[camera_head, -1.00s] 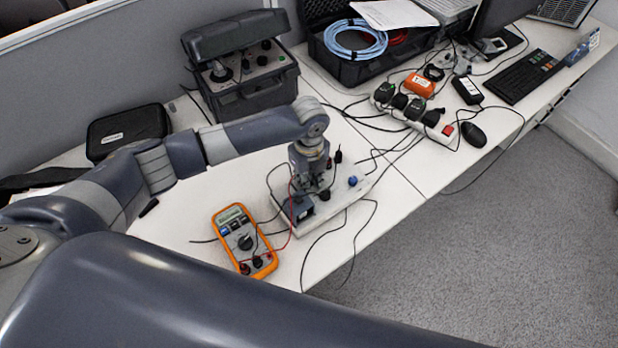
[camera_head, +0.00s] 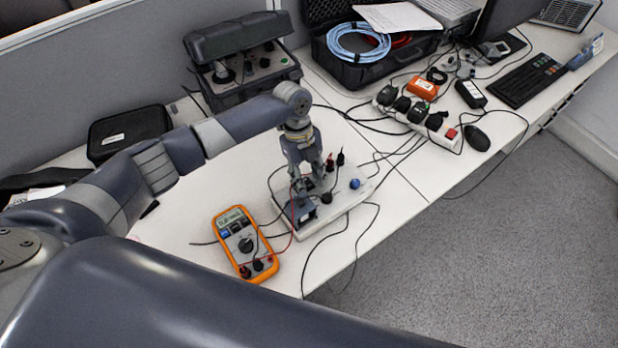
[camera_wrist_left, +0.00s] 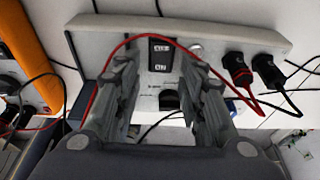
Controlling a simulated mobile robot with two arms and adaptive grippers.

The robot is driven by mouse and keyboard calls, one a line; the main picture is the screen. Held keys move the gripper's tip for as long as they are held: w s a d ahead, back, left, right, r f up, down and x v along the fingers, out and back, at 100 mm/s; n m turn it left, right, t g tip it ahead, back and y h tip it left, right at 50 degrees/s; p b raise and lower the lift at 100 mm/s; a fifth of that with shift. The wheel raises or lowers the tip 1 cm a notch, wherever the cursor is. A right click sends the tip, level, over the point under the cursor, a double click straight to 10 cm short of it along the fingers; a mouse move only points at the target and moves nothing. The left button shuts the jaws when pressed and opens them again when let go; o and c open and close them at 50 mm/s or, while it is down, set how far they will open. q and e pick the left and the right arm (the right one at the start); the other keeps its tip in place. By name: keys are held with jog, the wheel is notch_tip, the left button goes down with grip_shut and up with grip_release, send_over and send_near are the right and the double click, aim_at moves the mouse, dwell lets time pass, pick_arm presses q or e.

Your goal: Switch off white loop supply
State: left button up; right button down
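The white loop supply (camera_head: 343,199) is a flat white box on the table, also in the left wrist view (camera_wrist_left: 105,46). Its face carries a black rocker switch (camera_wrist_left: 160,54), a black knob (camera_wrist_left: 168,100), and a red-banded plug (camera_wrist_left: 238,68) and a black plug (camera_wrist_left: 266,68) at the right. A blue knob (camera_head: 355,184) shows in the head view. My left gripper (camera_head: 311,183) is over the box, pointing down. In the left wrist view its fingers (camera_wrist_left: 158,66) are apart and empty, one each side of the switch; contact cannot be told. My right gripper is out of view.
An orange multimeter (camera_head: 244,243) lies left of the box, its red lead crossing near my fingers. Black cables run around the box. A power strip (camera_head: 418,117), black mouse (camera_head: 477,138) and open toolcase (camera_head: 374,68) are behind.

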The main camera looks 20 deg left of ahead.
pick_arm(q)
jog(key=v, duration=1.2)
dwell(0.5)
